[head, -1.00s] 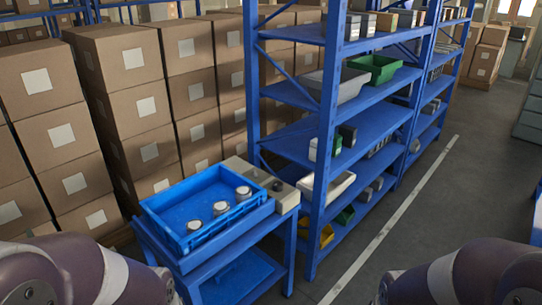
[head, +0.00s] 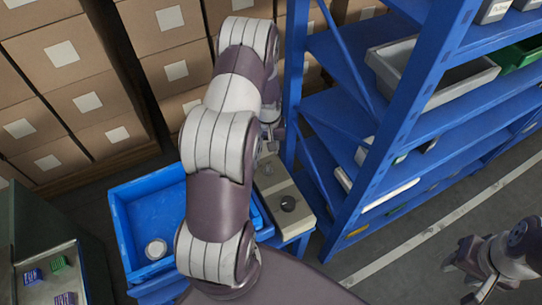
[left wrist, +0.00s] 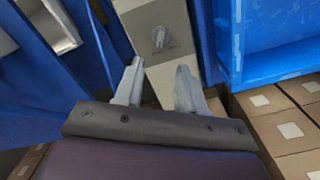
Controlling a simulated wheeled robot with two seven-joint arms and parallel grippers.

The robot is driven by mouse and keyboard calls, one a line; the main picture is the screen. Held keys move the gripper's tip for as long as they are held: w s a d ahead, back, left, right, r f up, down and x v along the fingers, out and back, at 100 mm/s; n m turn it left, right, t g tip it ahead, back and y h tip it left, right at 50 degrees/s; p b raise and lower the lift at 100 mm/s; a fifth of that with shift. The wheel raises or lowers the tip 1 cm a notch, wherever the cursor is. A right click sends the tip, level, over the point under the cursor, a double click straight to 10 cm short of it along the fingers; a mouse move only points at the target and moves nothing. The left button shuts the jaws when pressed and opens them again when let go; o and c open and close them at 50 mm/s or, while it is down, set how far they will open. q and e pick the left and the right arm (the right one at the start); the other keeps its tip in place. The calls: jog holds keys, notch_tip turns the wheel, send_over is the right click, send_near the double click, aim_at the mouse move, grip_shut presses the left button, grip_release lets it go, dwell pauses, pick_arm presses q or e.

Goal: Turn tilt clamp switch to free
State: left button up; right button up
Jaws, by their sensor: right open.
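A beige control box (head: 272,194) stands at the right end of the small blue table. In the left wrist view, a grey switch knob (left wrist: 159,38) on the box's face lies ahead of my left gripper (left wrist: 158,70), between and beyond the fingertips. The left fingers are apart with nothing between them. My right gripper (head: 468,278) is open and empty over the floor at the right. The switch labels are too small to read.
A blue crate (head: 124,225) with a round metal part (head: 156,249) stands left of the box, partly hidden by my left arm. A blue shelf rack (head: 388,165) rises close on the right. Stacked cartons (head: 60,55) fill the back. Floor at the right is clear.

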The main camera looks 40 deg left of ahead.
pick_arm(q)
jog(key=p, duration=0.1)
send_over(268, 168)
jog(key=f, duration=0.5)
jog(key=shift+s+f, duration=0.2)
jog(key=shift+f, duration=0.2)
jog(key=f, duration=0.4)
jog(key=shift+w+f+p, duration=0.3)
jog(key=shift+f+p, duration=0.1)
jog(key=shift+s, duration=0.1)
pick_arm(e)
jog(key=shift+s+r, duration=0.2)
jog(key=shift+r, duration=0.35)
jog(key=shift+s+r, duration=0.15)
jog(key=shift+r, duration=0.4)
jog(key=shift+s, duration=0.1)
pick_arm(q)
grip_shut()
